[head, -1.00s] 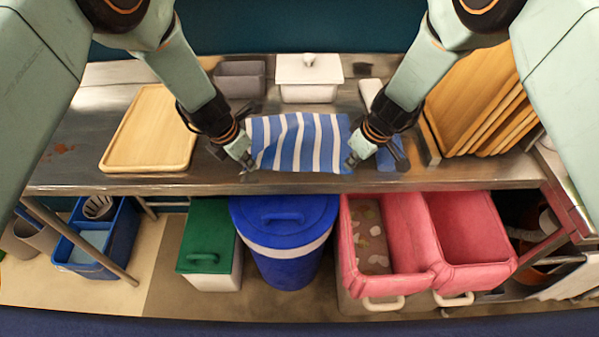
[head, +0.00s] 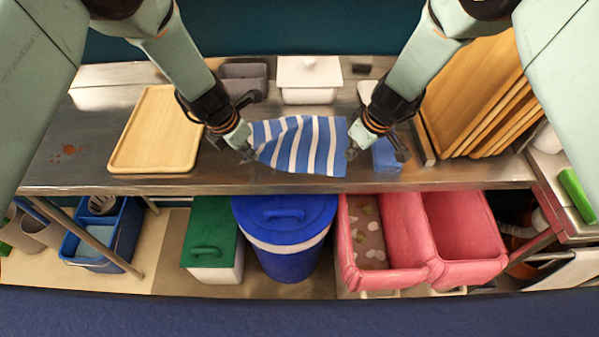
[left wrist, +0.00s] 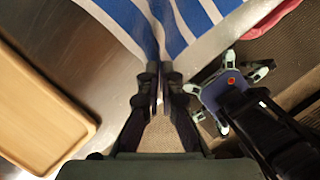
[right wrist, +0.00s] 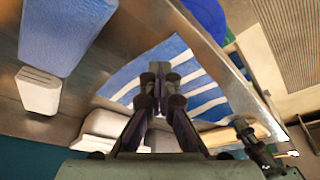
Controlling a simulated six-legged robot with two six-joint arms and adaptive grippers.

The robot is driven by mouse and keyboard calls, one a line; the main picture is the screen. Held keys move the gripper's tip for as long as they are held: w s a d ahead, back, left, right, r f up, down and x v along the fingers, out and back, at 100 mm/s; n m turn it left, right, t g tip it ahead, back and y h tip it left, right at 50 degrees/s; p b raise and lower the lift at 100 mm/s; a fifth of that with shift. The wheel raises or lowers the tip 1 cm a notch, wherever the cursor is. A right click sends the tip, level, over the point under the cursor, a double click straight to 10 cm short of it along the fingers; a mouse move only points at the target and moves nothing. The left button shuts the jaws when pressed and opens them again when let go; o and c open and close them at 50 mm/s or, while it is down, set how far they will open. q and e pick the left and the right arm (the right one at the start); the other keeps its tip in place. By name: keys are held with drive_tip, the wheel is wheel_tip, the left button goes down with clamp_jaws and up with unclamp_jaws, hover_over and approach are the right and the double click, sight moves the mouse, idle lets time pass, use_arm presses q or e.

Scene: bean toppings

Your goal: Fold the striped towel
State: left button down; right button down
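The blue-and-white striped towel (head: 305,143) is on the steel counter, its left side gathered to a narrow point and its right side spread wide. It also shows in the left wrist view (left wrist: 200,22) and the right wrist view (right wrist: 190,85). My left gripper (head: 245,150) is shut on the towel's left edge, where the cloth bunches between the fingers (left wrist: 159,75). My right gripper (head: 354,148) is at the towel's right edge, its fingers close together (right wrist: 158,78) and seemingly pinching the cloth; the contact is partly hidden.
A wooden tray (head: 157,165) lies left of the towel. A grey bin (head: 243,75) and a white lidded container (head: 308,77) stand behind it. Bins stand below the counter.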

sight(335, 171)
drive_tip(key=c, duration=2.1)
unclamp_jaws()
drive_tip(key=o, duration=1.2)
drive_tip(key=shift+c, duration=0.6)
drive_tip(key=shift+t, duration=0.3)
drive_tip(key=r, duration=0.4)
drive_tip(key=shift+w+a, duration=0.35)
drive_tip(key=shift+c, duration=1)
drive_tip(key=s+r+m, duration=0.1)
drive_tip(key=s+r, duration=0.1)
drive_tip(key=s, duration=0.2)
drive_tip(key=shift+s+x, duration=0.15)
drive_tip(key=shift+x, duration=2.55)
drive_tip(key=shift+s+x, duration=0.2)
drive_tip(key=shift+x, duration=2.5)
drive_tip(key=shift+a+f, duration=0.1)
drive_tip(key=shift+f, duration=0.1)
